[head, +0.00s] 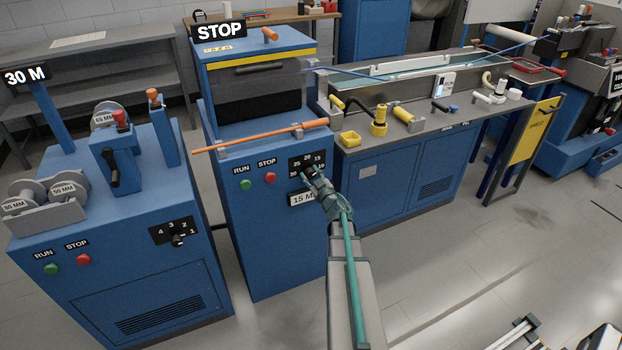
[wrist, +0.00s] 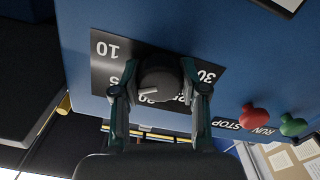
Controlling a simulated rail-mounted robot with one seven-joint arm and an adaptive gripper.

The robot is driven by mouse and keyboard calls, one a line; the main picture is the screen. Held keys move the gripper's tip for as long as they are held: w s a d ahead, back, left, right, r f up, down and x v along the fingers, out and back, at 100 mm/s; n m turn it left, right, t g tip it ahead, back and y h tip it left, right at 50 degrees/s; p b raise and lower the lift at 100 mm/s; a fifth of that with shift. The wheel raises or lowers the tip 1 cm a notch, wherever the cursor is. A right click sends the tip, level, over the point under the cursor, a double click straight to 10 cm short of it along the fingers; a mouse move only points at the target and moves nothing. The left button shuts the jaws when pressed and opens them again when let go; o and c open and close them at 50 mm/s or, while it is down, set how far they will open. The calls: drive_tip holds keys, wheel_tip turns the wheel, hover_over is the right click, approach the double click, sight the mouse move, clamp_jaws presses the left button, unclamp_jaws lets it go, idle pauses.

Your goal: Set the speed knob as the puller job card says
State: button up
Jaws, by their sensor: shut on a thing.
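The dark speed knob (wrist: 160,78) sits on a black dial plate (wrist: 105,73) on the front of the middle blue machine (head: 262,225). My gripper (wrist: 160,92) is shut on this knob, with one finger on each side. In the head view my gripper (head: 318,184) reaches the same dial (head: 296,162), which reads 10 to 30. In the upside-down wrist view, the knob's white mark points left and slightly down, near the partly hidden 15. The 20 and 25 are also partly hidden. A white plate reading "15 M" (head: 300,199) is partly covered; I cannot identify the job card.
Green RUN (head: 244,184) and red STOP (head: 270,177) buttons lie left of the dial. An orange rod (head: 260,136) crosses above. The left blue machine (head: 120,225) has a separate 1-to-4 knob (head: 178,240). A bench with a water trough stands right.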

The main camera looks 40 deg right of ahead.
drive_tip(key=shift+n+b, duration=0.55)
drive_tip(key=shift+n, duration=0.65)
drive_tip(key=o, duration=1.1)
drive_tip(key=shift+o, duration=0.2)
drive_tip(key=v, duration=1.2)
